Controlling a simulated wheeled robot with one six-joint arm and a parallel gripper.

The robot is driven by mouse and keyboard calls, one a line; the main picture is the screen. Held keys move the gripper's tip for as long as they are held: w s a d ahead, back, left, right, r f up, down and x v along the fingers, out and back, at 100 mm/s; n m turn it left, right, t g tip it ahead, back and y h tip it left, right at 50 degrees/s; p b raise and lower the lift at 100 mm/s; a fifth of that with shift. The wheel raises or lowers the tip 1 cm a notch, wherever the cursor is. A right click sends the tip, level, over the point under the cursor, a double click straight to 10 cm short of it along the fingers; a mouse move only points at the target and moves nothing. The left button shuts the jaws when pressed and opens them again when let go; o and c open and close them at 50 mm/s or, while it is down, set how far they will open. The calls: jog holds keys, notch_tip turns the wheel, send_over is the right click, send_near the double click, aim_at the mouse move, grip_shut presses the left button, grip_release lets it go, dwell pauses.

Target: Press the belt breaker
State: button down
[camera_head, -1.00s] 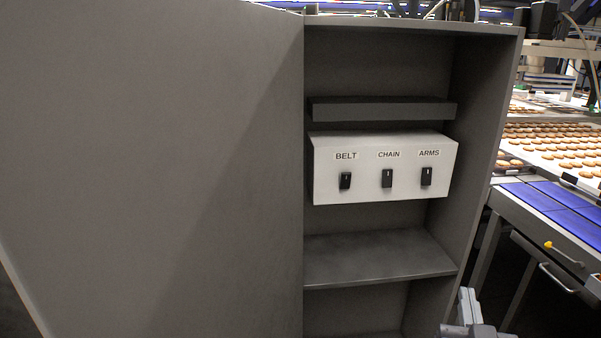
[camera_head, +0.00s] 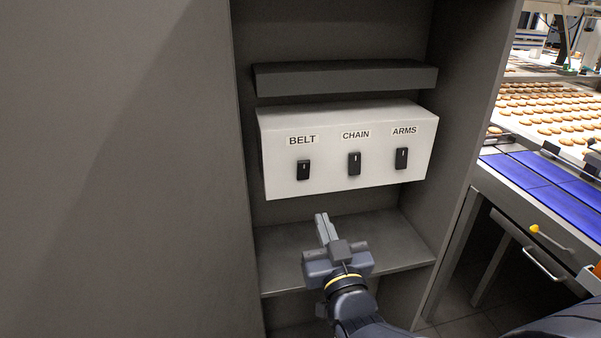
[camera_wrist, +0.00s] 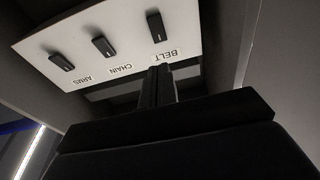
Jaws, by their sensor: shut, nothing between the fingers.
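The white breaker panel (camera_head: 345,180) sits inside the open grey cabinet. It has three black switches in a row, labelled BELT, CHAIN and ARMS. The belt breaker (camera_head: 303,170) is the leftmost. My gripper (camera_head: 323,218) is shut and empty, below the panel and a little right of under the belt breaker, apart from it in the head view. In the wrist view the panel is upside down; the belt breaker (camera_wrist: 156,27) is at the top middle, and my shut fingers (camera_wrist: 158,70) show near the BELT label.
A dark shelf bar (camera_head: 345,78) runs above the panel and a grey shelf (camera_head: 400,240) lies below it. The cabinet's right wall (camera_head: 465,100) is close by. A large grey panel (camera_head: 120,150) fills the left. A biscuit line with a blue belt (camera_head: 545,185) stands right.

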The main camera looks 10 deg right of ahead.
aim_at(304, 167)
jog(key=w+r, duration=0.1)
jog(key=w, duration=0.3)
jog(key=w+p, duration=0.1)
jog(key=w, duration=0.4)
jog(key=w+r+p, duration=0.1)
jog(key=w, duration=0.3)
jog(key=shift+w+r, duration=0.35)
jog(key=shift+p, duration=0.4)
jog(key=shift+w+r, duration=0.2)
jog(key=shift+r, duration=0.05)
jog(key=shift+f+g, duration=0.1)
jog(key=shift+g, duration=0.2)
